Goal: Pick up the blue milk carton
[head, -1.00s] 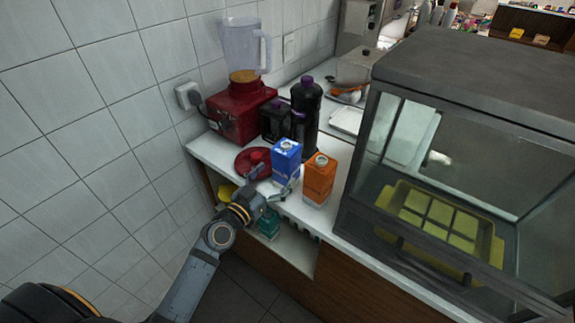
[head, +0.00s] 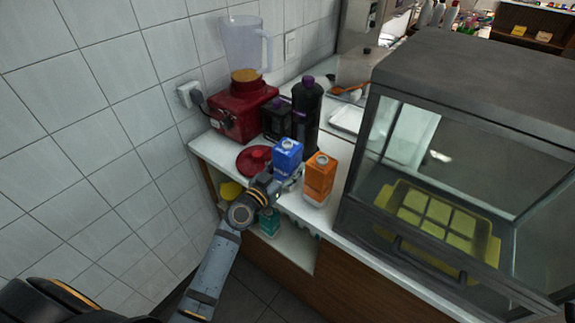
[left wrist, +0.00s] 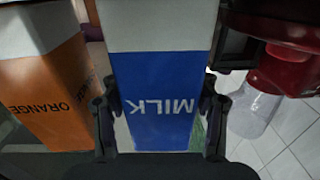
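The blue milk carton (head: 287,158) stands upright on the white counter beside an orange carton (head: 320,176). My left gripper (head: 279,185) is at the near side of the milk carton. In the left wrist view the carton (left wrist: 160,95), marked MILK, appears upside down between the spread fingers of the left gripper (left wrist: 158,108). One finger is at each side edge, very close to the carton; firm contact is not clear. The orange carton (left wrist: 45,90) is beside the left-hand finger in that view. My right gripper is not in view.
A red blender (head: 240,115), a red plate or lid (head: 252,160) and dark bottles (head: 305,108) stand close behind and left of the cartons. A glass display case (head: 440,190) is to the right. The counter's front edge is near.

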